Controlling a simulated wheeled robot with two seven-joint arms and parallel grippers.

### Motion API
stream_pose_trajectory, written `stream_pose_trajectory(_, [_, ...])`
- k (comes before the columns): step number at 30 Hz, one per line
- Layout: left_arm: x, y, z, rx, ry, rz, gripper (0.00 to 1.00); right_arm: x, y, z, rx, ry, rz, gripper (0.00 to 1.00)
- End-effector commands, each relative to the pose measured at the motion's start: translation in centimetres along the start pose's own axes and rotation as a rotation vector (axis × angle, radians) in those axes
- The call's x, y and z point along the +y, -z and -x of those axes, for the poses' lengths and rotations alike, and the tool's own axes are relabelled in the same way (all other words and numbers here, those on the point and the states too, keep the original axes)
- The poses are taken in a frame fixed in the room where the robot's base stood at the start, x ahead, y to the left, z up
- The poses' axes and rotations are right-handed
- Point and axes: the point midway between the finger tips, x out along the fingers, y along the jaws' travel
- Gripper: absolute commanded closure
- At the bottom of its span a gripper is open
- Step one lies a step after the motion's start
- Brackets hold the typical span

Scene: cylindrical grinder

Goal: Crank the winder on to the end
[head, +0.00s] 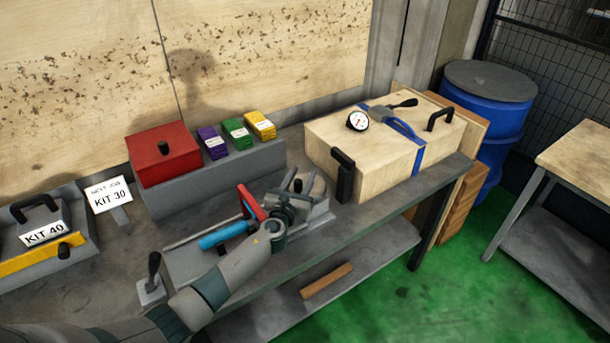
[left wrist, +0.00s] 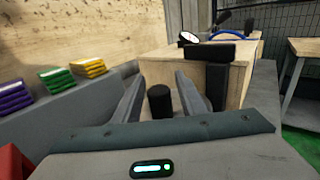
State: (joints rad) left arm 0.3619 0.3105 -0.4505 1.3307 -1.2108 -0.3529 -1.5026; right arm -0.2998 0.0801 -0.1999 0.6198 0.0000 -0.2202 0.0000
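My left gripper (head: 292,190) reaches over the grey machine (head: 318,214) on the bench. In the left wrist view its two fingers (left wrist: 158,100) are apart. An upright black knob (left wrist: 160,101) shows between them, with a gap on each side. The knob also shows in the head view (head: 299,186); it looks like a crank grip, but what it is fixed to is largely hidden by my gripper. A blue cylinder (head: 222,236) and a red part (head: 250,203) lie beside my arm on the machine. My right gripper is out of view.
A wooden crate (head: 330,135) with a blue strap, a dial gauge (head: 357,121) and black handles stands just right of the machine. A red box (head: 163,155) and purple, green and yellow stacks (head: 237,133) sit behind on a grey ledge. A black-knobbed lever (head: 153,268) stands near my forearm.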

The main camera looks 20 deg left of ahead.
Motion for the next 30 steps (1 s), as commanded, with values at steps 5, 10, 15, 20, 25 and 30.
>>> stream_pose_trajectory(5, [0.0,-0.6,0.0,-0.001,0.001,-0.001,0.62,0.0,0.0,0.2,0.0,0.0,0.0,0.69])
stream_pose_trajectory(10, [0.0,-2.0,0.0,-0.001,0.0,0.0,0.62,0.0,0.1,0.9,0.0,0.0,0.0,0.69])
stream_pose_trajectory(15, [0.1,-4.5,-0.1,-0.004,0.001,-0.001,0.62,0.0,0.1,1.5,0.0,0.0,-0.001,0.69])
stream_pose_trajectory(20, [-2.9,-5.8,0.6,-0.002,0.005,0.002,0.62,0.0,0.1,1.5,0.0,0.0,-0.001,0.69])
stream_pose_trajectory(25, [-5.8,-7.5,1.3,-0.004,0.003,0.003,0.62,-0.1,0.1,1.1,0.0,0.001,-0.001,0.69])
stream_pose_trajectory(30, [-8.5,-9.1,2.0,-0.002,0.003,0.002,0.62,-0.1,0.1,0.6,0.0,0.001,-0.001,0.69])
